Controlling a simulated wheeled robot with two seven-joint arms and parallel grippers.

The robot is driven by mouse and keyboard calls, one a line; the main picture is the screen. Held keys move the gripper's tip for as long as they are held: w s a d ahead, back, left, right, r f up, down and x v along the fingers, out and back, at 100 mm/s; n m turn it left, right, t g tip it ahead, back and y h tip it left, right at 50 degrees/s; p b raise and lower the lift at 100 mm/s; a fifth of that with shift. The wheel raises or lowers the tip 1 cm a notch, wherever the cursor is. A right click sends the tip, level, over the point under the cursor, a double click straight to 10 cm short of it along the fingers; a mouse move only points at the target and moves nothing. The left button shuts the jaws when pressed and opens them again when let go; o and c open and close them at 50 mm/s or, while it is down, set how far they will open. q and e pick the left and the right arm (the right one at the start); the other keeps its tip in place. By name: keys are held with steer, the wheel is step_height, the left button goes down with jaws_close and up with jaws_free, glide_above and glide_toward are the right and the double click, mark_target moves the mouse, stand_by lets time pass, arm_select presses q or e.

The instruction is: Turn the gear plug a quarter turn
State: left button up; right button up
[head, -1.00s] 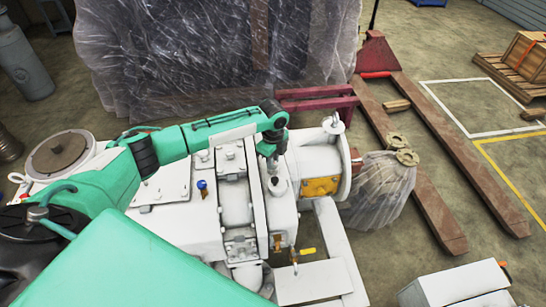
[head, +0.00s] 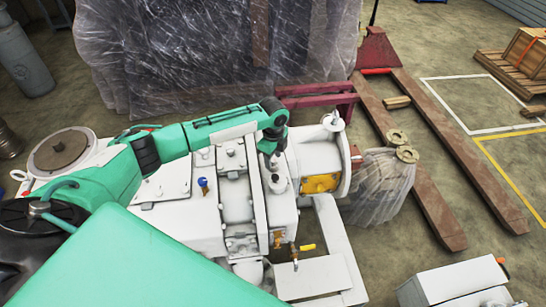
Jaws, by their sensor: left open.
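The gear plug (head: 277,183) is a small round fitting on top of the white gear housing of the screw vacuum pump (head: 284,207). My left arm reaches in from the left across the pump. Its gripper (head: 272,155) points down just above and slightly behind the plug. The gripper is open, with nothing visible in it. Its fingertips are small and dark here, and I cannot tell whether they touch the plug. My right gripper is not in view.
A blue-handled valve (head: 203,184) and a yellow-handled valve (head: 306,248) stick out of the pump near the arm. A plastic-wrapped load (head: 215,55) stands behind. A red pallet jack (head: 430,150) and a bagged item (head: 378,190) lie to the right.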

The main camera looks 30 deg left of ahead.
mark_target(273, 160)
arm_select(q)
step_height(273, 160, up, 14)
steer(key=b, duration=0.2)
steer(key=shift+f+b, duration=0.2)
steer(key=shift+b, duration=0.2)
